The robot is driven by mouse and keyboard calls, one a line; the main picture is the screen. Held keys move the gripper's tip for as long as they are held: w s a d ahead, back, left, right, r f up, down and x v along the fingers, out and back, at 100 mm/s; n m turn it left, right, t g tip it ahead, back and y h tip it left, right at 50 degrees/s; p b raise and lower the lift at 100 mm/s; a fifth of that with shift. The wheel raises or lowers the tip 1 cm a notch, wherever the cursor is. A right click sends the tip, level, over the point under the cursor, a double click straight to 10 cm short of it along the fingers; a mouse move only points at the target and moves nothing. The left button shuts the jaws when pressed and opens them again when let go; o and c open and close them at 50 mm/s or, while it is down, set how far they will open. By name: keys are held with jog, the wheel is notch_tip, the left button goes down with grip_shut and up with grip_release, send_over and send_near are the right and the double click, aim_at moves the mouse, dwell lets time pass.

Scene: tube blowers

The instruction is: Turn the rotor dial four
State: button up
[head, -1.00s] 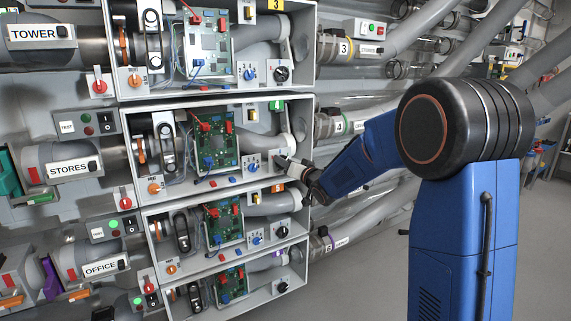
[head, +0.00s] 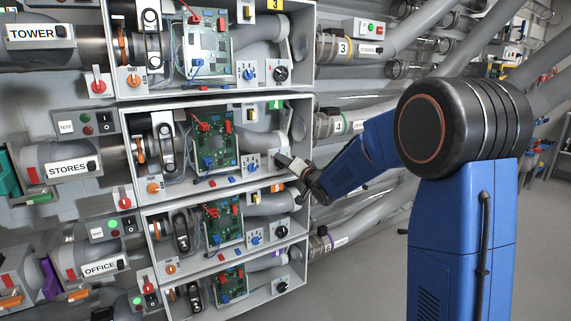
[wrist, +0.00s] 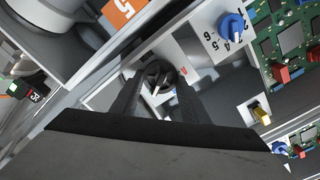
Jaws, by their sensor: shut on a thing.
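The black rotor dial (wrist: 161,72) of the second box from the top, whose tube is labelled 4, shows in the wrist view with a white pointer mark. It sits on a white panel beside a blue numbered knob (wrist: 231,24). My gripper (wrist: 157,88) has one dark finger on each side of the dial and is shut on it. In the head view my gripper (head: 282,159) reaches in from the right to the panel's right end and hides the dial there.
A box with another black dial (head: 281,73) is above, and one with a black dial (head: 281,232) below. A circuit board (head: 216,145) lies left of the panel. An orange label 5 (wrist: 122,9) is close to the gripper.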

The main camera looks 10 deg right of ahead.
jog(key=o, duration=1.1)
jog(key=v, duration=1.7)
jog(key=shift+s, duration=0.2)
jog(key=shift+d, duration=0.1)
